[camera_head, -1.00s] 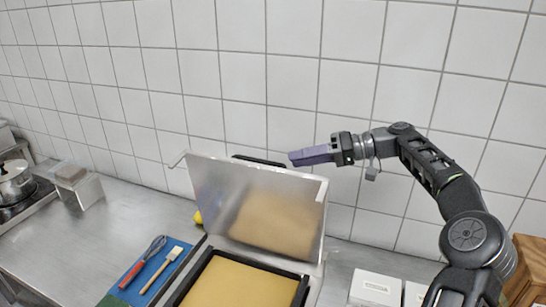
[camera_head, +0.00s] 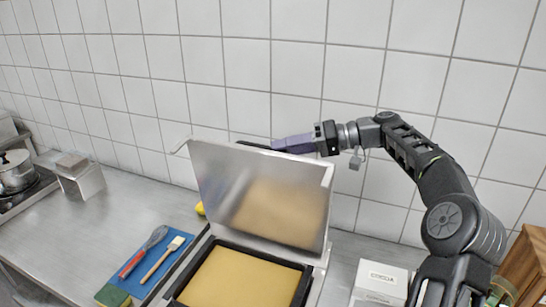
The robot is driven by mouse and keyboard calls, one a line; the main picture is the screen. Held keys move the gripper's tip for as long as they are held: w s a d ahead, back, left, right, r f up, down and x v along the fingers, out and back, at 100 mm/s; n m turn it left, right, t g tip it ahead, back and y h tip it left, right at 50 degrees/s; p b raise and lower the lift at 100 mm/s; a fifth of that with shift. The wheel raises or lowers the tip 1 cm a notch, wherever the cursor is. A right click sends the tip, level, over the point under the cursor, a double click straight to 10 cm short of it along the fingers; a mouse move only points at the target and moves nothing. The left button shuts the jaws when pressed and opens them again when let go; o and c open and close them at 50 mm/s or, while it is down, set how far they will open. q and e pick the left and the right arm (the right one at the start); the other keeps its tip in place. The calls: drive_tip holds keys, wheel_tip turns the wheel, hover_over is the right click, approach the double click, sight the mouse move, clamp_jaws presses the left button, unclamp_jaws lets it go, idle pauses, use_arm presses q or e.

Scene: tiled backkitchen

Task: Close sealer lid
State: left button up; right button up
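The sealer (camera_head: 320,272) stands on the steel counter with its metal lid (camera_head: 215,178) raised and tilted back. Its base holds a yellowish pad (camera_head: 240,280) in a dark frame. My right gripper (camera_head: 278,144) reaches in from the right, its purple fingers at the top rear edge of the lid, partly behind it. The fingers look together as one block, but I cannot tell whether they are shut or touching the lid. My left gripper is not in view.
White boxes (camera_head: 380,283) stand on the right. A pot (camera_head: 15,172) is far left. The tiled wall is close behind.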

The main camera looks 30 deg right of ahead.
drive_tip(key=shift+p+x, duration=0.35)
drive_tip(key=shift+x, duration=0.75)
drive_tip(key=shift+w+a, duration=0.3)
drive_tip(key=shift+a, duration=0.15)
clamp_jaws()
drive_tip(key=shift+f, duration=0.1)
